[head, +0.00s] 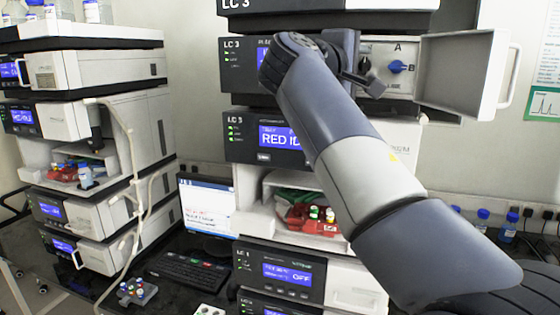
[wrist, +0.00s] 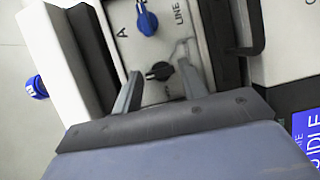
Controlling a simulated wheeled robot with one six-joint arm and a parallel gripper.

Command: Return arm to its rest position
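My arm reaches up from the lower right across the centre stack in the head view. My gripper (head: 368,78) is in front of the upper LC 3 module, left of its blue knob (head: 397,67). In the wrist view my gripper (wrist: 160,72) has its two fingers apart. A black knob (wrist: 159,71) shows between the fingertips; I cannot tell whether they touch it. The blue knob also shows in the wrist view (wrist: 147,22), beyond the fingers. Nothing is seen held. The module's white door (head: 460,72) stands open to the right.
The centre stack's lower LC 3 module (head: 262,137) is below my forearm. An open bay with a red tray (head: 308,220) lies lower down. A second stack (head: 80,125) stands at left, with a monitor (head: 208,205) and keyboard (head: 180,270) between.

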